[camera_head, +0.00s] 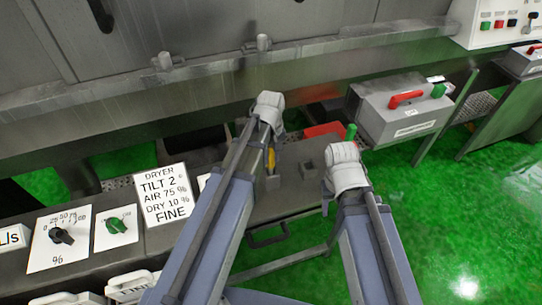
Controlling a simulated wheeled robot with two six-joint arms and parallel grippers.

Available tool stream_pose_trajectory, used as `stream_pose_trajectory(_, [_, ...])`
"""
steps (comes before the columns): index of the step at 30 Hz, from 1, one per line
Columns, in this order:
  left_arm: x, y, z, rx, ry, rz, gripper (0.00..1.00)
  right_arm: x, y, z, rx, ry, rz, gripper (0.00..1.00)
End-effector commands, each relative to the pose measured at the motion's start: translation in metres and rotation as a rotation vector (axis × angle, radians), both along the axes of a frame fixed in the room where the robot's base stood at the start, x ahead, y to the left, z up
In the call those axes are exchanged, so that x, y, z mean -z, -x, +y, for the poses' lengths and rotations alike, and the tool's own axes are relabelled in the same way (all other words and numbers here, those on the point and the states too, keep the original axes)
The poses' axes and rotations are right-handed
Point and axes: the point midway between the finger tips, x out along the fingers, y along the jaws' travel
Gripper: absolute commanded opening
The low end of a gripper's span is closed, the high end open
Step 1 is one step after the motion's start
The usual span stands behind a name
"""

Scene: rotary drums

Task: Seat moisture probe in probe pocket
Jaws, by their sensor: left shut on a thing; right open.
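My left gripper (268,147) is shut on a slim yellow piece, which looks like the moisture probe (271,160). It hangs over the grey table, and my forearm and wrist hide much of it. A small grey block (272,183) stands right below the yellow piece; whether they touch cannot be told. A grey square block with a dark opening (307,169), possibly the probe pocket, stands on the table to the right. My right gripper (326,196) is open, mostly hidden by its wrist, near the table's right side.
A green upright piece (351,132) and a red tray (323,130) lie behind my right wrist. A grey box with a red handle (407,98) stands at right. A dryer sign (168,195) and knob panels (60,236) are at left. The grey table (290,200) has some bare room.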

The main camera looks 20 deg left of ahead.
Motion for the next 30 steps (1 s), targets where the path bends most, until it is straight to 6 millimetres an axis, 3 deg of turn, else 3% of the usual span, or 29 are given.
stream_pose_trajectory(14, [0.013,0.0,0.0,0.0,0.0,0.0,0.0,0.013,0.0,0.0,0.0,0.0,0.0,0.5])
stream_pose_trajectory(15, [0.011,0.0,0.0,0.0,0.0,0.0,0.36,0.011,0.0,0.0,0.0,0.0,0.0,0.5])
stream_pose_trajectory(24, [0.011,0.0,0.0,0.0,0.0,0.0,0.67,0.011,0.0,0.0,0.0,0.0,0.0,0.5])
stream_pose_trajectory(30, [0.011,0.0,0.0,0.0,0.0,0.0,0.67,0.011,0.0,0.0,0.001,0.0,0.0,0.5])
